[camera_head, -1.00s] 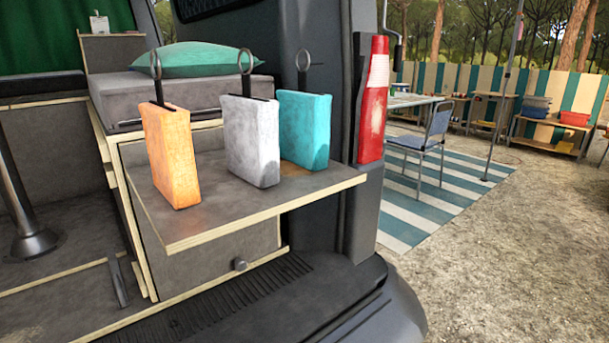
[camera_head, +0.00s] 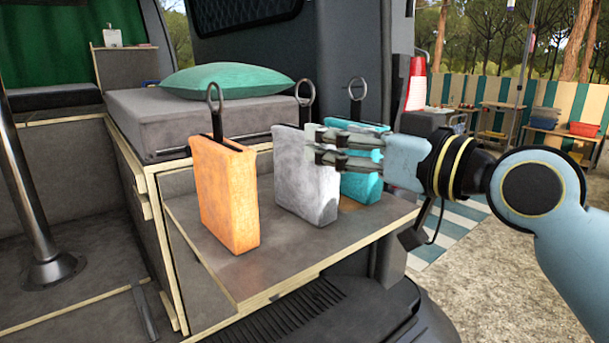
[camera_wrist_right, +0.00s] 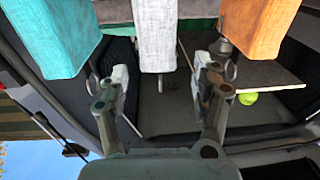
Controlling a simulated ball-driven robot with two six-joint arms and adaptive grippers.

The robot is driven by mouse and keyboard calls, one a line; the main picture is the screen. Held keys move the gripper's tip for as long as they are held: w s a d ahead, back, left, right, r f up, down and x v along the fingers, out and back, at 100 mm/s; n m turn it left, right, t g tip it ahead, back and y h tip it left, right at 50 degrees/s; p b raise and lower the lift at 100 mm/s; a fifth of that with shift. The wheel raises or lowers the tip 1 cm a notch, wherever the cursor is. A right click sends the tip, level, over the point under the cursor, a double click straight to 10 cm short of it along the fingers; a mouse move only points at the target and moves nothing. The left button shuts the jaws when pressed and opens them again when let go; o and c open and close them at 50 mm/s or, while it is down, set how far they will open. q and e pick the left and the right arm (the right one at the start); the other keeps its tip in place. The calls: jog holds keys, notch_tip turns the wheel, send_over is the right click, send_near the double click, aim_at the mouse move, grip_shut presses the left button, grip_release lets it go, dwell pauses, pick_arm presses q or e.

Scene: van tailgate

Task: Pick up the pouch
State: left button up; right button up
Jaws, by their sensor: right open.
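Three upright pouches stand on a fold-out shelf (camera_head: 250,283), each with a dark strap and ring on top: orange (camera_head: 227,200), light grey (camera_head: 300,185) and teal (camera_head: 362,185). My right gripper (camera_head: 318,147) is open, reaching in from the right, its fingers overlapping the grey pouch's right side and hiding part of the teal one. In the right wrist view, the grey pouch (camera_wrist_right: 155,35) lies in line with the gap between the open fingers (camera_wrist_right: 162,80), teal (camera_wrist_right: 55,35) to the left, orange (camera_wrist_right: 255,25) to the right. Contact cannot be told. My left gripper is out of view.
A green pillow (camera_head: 226,80) lies on a grey cushion (camera_head: 150,115) behind the pouches. A metal table leg (camera_head: 30,210) stands at left. The shelf's front strip is clear. A yellow-green ball (camera_wrist_right: 247,98) shows in the right wrist view.

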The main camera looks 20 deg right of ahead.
jog(key=x, duration=0.7)
jog(key=shift+w+f, duration=0.25)
jog(key=shift+w, duration=0.1)
grip_shut()
